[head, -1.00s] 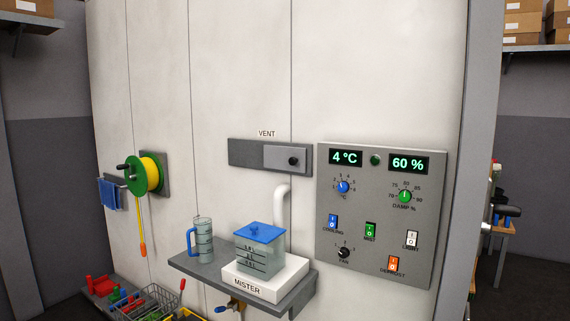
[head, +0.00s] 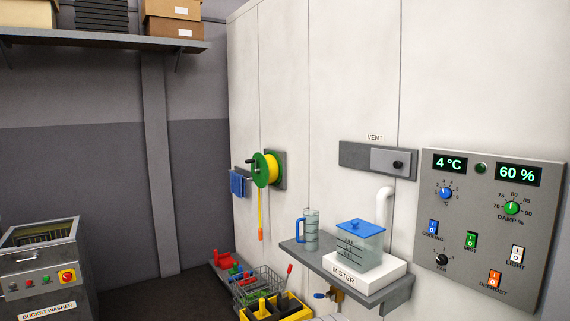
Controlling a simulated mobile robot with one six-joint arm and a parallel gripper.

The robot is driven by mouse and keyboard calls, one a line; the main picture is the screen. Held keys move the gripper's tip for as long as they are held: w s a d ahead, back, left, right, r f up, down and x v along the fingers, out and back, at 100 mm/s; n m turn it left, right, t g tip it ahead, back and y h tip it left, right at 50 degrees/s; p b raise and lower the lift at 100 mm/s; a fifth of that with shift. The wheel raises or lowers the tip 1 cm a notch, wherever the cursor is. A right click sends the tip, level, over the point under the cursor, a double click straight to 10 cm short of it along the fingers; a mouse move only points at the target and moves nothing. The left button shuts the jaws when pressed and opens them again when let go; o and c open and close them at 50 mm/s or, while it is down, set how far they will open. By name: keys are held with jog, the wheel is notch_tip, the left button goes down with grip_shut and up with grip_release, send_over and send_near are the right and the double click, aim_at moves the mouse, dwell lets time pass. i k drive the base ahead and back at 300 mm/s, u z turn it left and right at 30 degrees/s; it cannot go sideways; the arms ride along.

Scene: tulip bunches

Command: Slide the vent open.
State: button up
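The vent (head: 356,156) is a dark grey strip on the white wall panel, under a VENT label. A lighter grey sliding plate (head: 384,161) with a black knob (head: 398,165) covers its right part. The left part shows as a plain dark grey face. My gripper is not in the head view.
A control panel (head: 460,262) sits right of the vent. Below is a shelf (head: 369,286) with a mister (head: 360,244), a white pipe (head: 384,207) and a jug (head: 310,231). A yellow reel (head: 271,169) hangs left. A bucket washer (head: 42,270) stands far left.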

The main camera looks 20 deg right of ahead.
aim_at(398, 163)
jog(key=u, duration=0.8)
jog(key=i, duration=2.7)
jog(key=z, duration=3.1)
jog(key=i, duration=1.05)
jog(key=z, duration=0.1)
